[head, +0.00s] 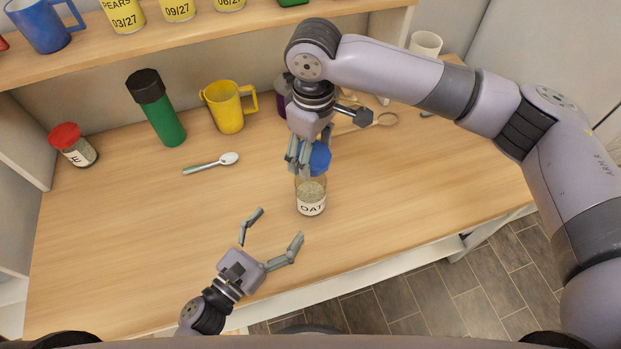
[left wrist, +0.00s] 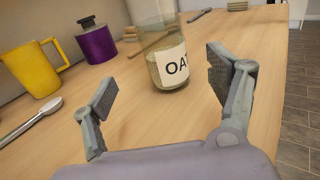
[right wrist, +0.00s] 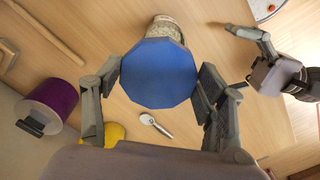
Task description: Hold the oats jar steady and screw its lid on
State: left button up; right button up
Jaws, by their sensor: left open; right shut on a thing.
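The oats jar (head: 311,200) stands upright on the counter, a clear glass jar with a white label and oats inside. It also shows in the left wrist view (left wrist: 172,68), ahead of my left gripper. My left gripper (head: 280,222) is open and empty, its fingers short of the jar and not touching it. My right gripper (right wrist: 160,80) is shut on the blue lid (right wrist: 158,75), seen also in the head view (head: 320,158). The lid is held above the jar's mouth; the right fingers partly hide it. I cannot tell the exact gap between them.
A spoon (head: 212,163), a yellow mug (head: 226,108), a green flask (head: 160,115) and a red-lidded jar (head: 75,146) stand or lie to the left. A purple jar (left wrist: 97,45) and a wooden spoon (head: 370,122) are behind. The counter right of the jar is clear.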

aim_at(301, 200)
pick_arm(q)
jog(key=shift+s+r, duration=0.25)
jog(key=shift+s, duration=0.25)
pick_arm(e)
jog(key=shift+s+r, duration=0.3)
jog(key=shift+s, duration=0.35)
pick_arm(q)
jog(key=x, duration=1.2)
jog(key=shift+w+f, duration=0.15)
jog(key=shift+w, duration=0.1)
pick_arm(e)
jog(key=shift+w+f, duration=0.1)
jog(key=shift+w, duration=0.15)
pick_arm(q)
jog(key=shift+c, duration=0.2)
jog(key=c, duration=1.7)
jog(key=shift+c, duration=0.2)
pick_arm(e)
jog(key=shift+f, duration=2.5)
